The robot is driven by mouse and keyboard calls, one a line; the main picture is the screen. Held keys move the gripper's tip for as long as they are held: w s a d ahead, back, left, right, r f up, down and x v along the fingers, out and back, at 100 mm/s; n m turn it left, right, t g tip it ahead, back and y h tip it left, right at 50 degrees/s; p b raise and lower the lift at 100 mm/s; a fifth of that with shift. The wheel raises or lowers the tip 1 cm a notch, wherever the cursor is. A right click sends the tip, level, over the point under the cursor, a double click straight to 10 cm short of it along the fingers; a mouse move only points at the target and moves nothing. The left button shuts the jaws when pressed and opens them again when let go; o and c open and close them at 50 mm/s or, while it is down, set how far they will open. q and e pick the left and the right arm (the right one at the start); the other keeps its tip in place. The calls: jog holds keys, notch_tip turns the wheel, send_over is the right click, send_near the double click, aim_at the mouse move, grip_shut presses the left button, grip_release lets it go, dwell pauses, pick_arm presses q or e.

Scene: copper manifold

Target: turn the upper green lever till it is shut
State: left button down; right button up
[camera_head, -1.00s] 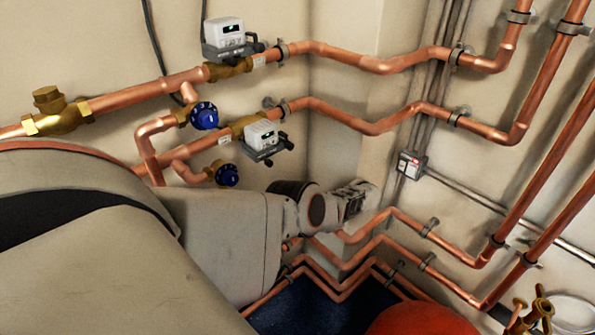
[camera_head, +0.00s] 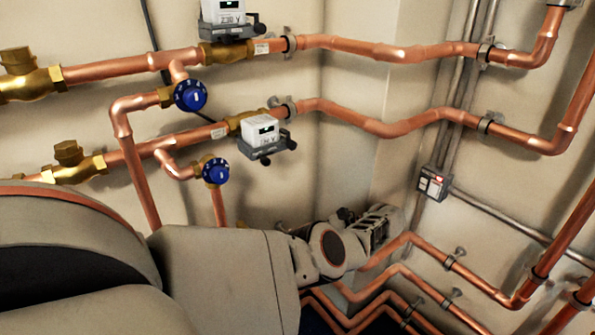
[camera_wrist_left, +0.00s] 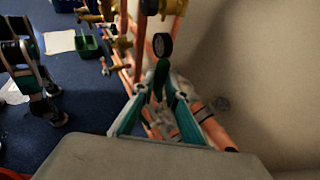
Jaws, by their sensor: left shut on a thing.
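In the left wrist view, a dark green lever-like piece (camera_wrist_left: 159,80) stands between the fingertips of my left gripper (camera_wrist_left: 163,93). The teal fingers are closed in on it from both sides. Whether it is the upper lever, and how far it is turned, I cannot tell. In the head view my left arm reaches from the lower left to the corner, and its wrist covers the fingers. No green lever shows there. My right gripper cannot be made out in either view.
Copper pipes (camera_head: 375,126) run along both walls around my arm. Two meters (camera_head: 262,131) and blue knobs (camera_head: 190,96) sit above it. A small switch box (camera_head: 433,184) is on the right wall. A green tray (camera_wrist_left: 88,46) and white sheet (camera_wrist_left: 60,41) lie on the blue floor.

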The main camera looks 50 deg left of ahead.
pick_arm(q)
jog(key=shift+w+r, duration=0.25)
jog(key=shift+r, duration=0.15)
jog(key=c, duration=2.4)
grip_release()
jog(key=o, duration=0.4)
jog(key=shift+w+f, duration=0.1)
jog(key=shift+f, duration=0.15)
jog(key=shift+f, duration=0.1)
